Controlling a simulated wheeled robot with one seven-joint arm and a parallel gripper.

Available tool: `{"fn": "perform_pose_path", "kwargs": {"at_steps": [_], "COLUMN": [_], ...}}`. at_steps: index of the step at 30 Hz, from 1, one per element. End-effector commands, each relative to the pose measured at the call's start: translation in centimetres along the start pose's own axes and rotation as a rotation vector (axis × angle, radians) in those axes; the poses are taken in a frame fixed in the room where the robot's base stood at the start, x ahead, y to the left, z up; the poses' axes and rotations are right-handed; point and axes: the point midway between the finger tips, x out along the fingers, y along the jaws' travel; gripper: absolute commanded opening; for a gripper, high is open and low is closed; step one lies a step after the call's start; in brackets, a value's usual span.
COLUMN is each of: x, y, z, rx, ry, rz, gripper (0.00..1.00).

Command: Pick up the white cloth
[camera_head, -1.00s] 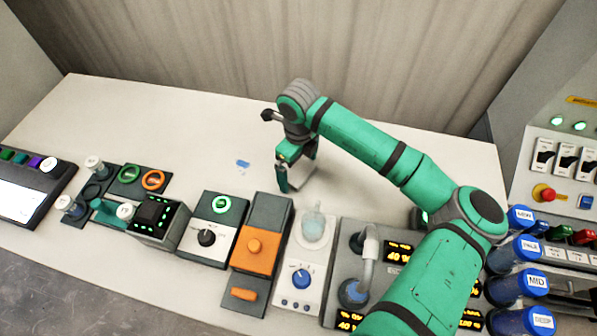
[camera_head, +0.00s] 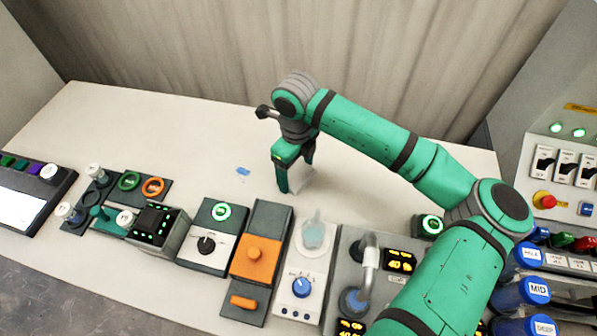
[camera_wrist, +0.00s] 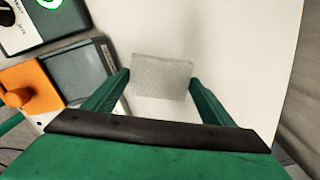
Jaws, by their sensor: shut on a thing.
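The white cloth (camera_wrist: 162,76) shows in the wrist view as a pale grey-white, textured, roughly rectangular piece between the two green fingers of my gripper (camera_wrist: 158,90). My gripper is shut on it. In the head view, my gripper (camera_head: 291,190) points down over the pale table, behind the orange-knobbed unit. A light edge of the cloth (camera_head: 304,180) shows beside the finger there, and most of it is hidden. Whether the cloth touches the table is hard to tell.
The orange-knobbed unit (camera_head: 256,253), a dial unit (camera_head: 209,233) and a blue-knobbed unit (camera_head: 301,287) stand in a row in front of my gripper. A small blue smear (camera_head: 243,171) marks the table to the left. The table's (camera_head: 170,120) back left is clear.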

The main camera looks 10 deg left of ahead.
Motion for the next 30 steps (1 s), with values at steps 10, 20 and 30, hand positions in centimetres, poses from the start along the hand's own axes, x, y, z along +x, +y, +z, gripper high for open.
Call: {"fn": "perform_pose_path", "kwargs": {"at_steps": [10,20,30], "x": [-5.6,-7.3,-7.5], "y": [6.7,10.6,11.0], "z": [-2.9,-4.4,-4.6], "rx": [-0.002,-0.001,0.001], "ry": [0.000,0.000,0.000], "rz": [-0.004,-0.001,-0.001], "gripper": [0.52,0.52,0.52]}}
